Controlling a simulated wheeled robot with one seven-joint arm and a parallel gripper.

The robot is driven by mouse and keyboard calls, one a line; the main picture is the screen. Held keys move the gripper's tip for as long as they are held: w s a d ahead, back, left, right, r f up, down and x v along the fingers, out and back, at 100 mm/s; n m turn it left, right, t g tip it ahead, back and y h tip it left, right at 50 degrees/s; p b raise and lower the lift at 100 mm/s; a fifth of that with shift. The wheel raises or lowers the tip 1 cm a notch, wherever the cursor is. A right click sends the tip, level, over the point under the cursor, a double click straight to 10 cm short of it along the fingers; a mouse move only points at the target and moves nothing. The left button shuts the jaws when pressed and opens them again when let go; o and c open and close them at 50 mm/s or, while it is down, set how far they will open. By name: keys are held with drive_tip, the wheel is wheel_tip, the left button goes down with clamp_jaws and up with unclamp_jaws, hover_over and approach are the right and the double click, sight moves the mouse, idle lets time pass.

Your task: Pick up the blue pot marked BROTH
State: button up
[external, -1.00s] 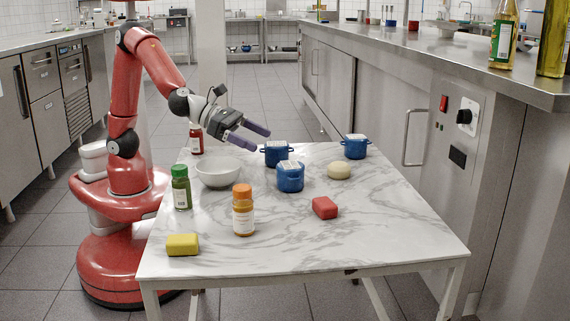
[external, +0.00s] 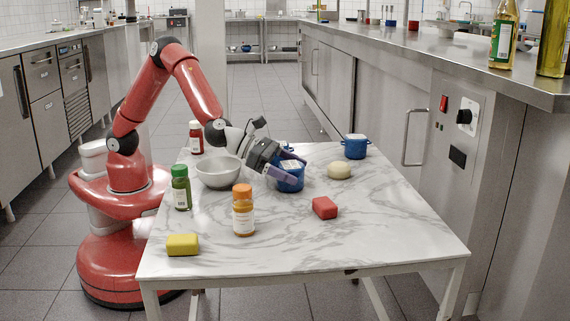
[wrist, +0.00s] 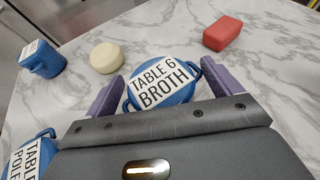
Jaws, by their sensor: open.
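The blue pot marked BROTH (wrist: 161,82) shows in the wrist view with a white lid label reading TABLE 6 BROTH. My gripper (wrist: 165,88) is open, with one purple finger on each side of this pot. I cannot tell whether the fingers touch it. In the external view the pot (external: 291,181) stands on the marble table, partly hidden by my gripper (external: 284,170). A second blue pot (wrist: 28,158), its label partly cut off and reading TABLE and POLE, sits at the wrist view's lower left. A third blue pot (wrist: 44,60) stands at upper left; its label is too small to read surely.
On the marble table (external: 370,240) are a grey bowl (external: 217,172), a cream round item (external: 339,171), a red block (external: 325,207), a yellow block (external: 182,244), an orange-capped bottle (external: 243,210), a green bottle (external: 181,187) and a red bottle (external: 196,137). The front right is clear.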

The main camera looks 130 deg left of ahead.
drive_tip(key=shift+w+a+f, duration=0.25)
drive_tip(key=shift+w, duration=0.35)
drive_tip(key=c, duration=1.1)
drive_tip(key=shift+c, duration=0.8)
drive_tip(key=shift+r, duration=0.15)
